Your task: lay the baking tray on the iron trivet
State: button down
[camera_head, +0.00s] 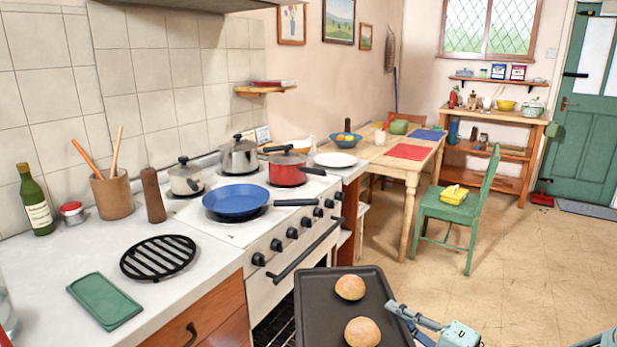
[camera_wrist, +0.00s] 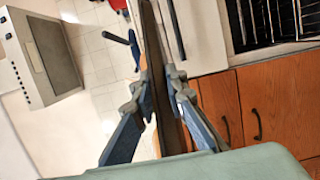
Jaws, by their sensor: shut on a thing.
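The dark baking tray (camera_head: 327,312) carries two round buns, one bun (camera_head: 350,287) at the back and one bun (camera_head: 362,332) nearer. It is held in front of the stove, below counter height. My gripper (camera_head: 393,308) is shut on the tray's right edge. In the wrist view my gripper (camera_wrist: 163,70) has its fingers on both sides of the tray (camera_wrist: 152,50), which shows edge-on. The round black iron trivet (camera_head: 158,257) lies empty on the counter, left of the stove, apart from the tray.
A green pad (camera_head: 105,301) lies before the trivet. A pepper mill (camera_head: 153,196), utensil pot (camera_head: 113,196) and oil bottle (camera_head: 36,203) stand behind. The stove (camera_head: 262,235) holds a blue pan (camera_head: 236,200) and several pots; its handle (camera_head: 305,250) juts out.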

jog(key=s+a+r, duration=0.1)
jog(key=a+r, duration=0.1)
jog(key=s+a+r+n+g+y, duration=0.1)
jog(key=a, duration=0.1)
jog(key=s+a+r+n+g+y, duration=0.1)
jog(key=a+r, duration=0.1)
jog(key=shift+s+a+r, duration=0.15)
jog(key=shift+a+r, duration=0.2)
jog(key=shift+s+a+r+g, duration=0.15)
jog(key=shift+r+g, duration=0.15)
notch_tip(320, 180, up, 15)
jog(key=p, duration=2.2)
jog(key=shift+r, duration=0.1)
jog(key=shift+m+t+h, duration=2.5)
jog(key=shift+t+h, duration=0.2)
jog(key=shift+h, duration=0.2)
